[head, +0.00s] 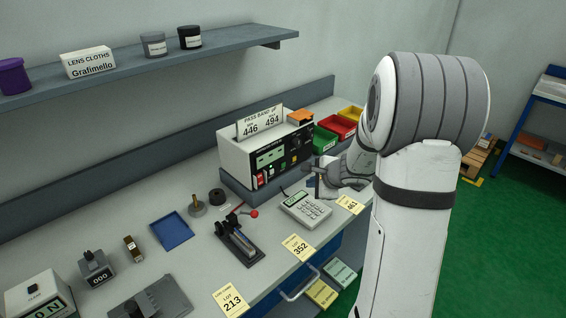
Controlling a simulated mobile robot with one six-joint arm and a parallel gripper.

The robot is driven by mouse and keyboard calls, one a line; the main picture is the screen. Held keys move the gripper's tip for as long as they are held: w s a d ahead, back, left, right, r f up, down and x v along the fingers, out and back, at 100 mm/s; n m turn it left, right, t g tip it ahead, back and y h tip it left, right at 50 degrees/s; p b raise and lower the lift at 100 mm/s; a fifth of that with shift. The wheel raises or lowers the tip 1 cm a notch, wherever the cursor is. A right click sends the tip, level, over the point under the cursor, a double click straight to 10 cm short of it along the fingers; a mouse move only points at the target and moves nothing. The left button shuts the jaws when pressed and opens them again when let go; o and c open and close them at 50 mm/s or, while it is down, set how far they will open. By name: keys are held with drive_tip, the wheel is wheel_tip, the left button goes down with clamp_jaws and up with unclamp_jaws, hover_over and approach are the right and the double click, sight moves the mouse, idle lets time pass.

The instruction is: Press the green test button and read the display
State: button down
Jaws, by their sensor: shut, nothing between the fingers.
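A white tester box (235,158) with a black front panel stands at the back of the bench. A green-lit display (270,157) is on its panel; its reading is too small to make out. Small coloured controls sit below and right of the display; I cannot tell for certain which is the green test button. A "PASS BAND" card with 446 and 494 (260,122) stands on top. My gripper (316,178) is shut and empty, in front of the panel's right part and apart from it as far as I can tell. My arm comes in from the right.
A calculator-like keypad (306,209) lies below my gripper. Lot cards 461 (350,204), 352 (298,247) and 213 (231,301) lie along the front edge. A red-knobbed lever fixture (238,240) stands left. Coloured bins (341,126) are behind; a shelf (130,68) hangs above.

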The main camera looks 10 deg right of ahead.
sight(283, 165)
drive_tip(key=shift+w+d+f, duration=0.15)
drive_tip(key=shift+d, duration=0.1)
drive_tip(key=shift+w+a, duration=0.25)
drive_tip(key=shift+w, duration=0.1)
drive_tip(key=w+a, duration=0.1)
drive_tip(key=w, duration=0.1)
drive_tip(key=w+a+p, duration=0.2)
drive_tip(key=w, duration=0.1)
drive_tip(key=shift+w+a, duration=0.15)
drive_tip(key=shift+w, duration=0.2)
drive_tip(key=shift+w+a, duration=0.35)
drive_tip(key=shift+w, duration=0.25)
idle(1.4)
drive_tip(key=shift+w+a, duration=0.25)
drive_tip(key=shift+w, duration=0.1)
